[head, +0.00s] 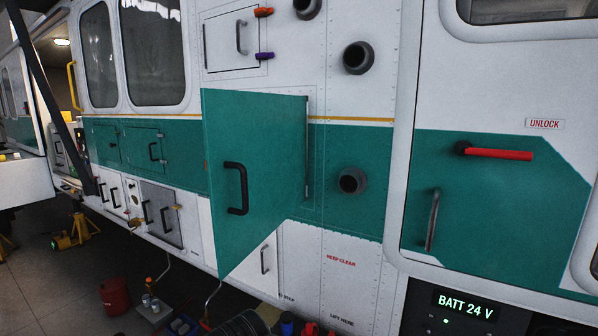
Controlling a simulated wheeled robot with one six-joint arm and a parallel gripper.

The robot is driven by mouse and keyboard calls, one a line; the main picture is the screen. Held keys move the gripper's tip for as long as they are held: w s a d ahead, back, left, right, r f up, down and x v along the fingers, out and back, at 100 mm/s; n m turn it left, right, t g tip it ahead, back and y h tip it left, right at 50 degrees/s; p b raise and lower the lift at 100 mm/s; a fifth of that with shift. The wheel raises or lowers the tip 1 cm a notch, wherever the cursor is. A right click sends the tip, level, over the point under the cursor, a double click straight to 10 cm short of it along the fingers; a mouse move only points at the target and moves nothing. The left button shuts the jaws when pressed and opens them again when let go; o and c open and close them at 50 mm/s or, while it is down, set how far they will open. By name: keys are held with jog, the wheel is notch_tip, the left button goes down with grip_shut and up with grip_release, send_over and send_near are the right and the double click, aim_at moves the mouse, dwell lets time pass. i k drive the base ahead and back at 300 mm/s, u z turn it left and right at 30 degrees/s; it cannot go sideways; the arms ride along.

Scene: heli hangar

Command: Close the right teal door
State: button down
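A teal door (264,157) with a black handle (237,188) stands open in the middle of the head view. It is swung out from the helicopter's side. Its right edge is at the body, by a strip that looks like the hinge. Its left edge is free and nearest to me. The opening behind it is hidden by the door. A smaller teal door (141,150) with a black handle lies flush in the body further left and looks shut. My gripper is not in view.
A red lever (498,154) and grey handle (432,220) sit on the panel at right. Dark round ports (352,180) stick out right of the open door. A red bucket (115,296), yellow stand (75,232) and several small items lie on the floor below.

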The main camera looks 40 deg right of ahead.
aim_at(255, 143)
jog(key=z, duration=0.95)
jog(key=i, duration=0.5)
jog(key=z, duration=0.2)
jog(key=k, duration=0.75)
jog(key=u, duration=0.05)
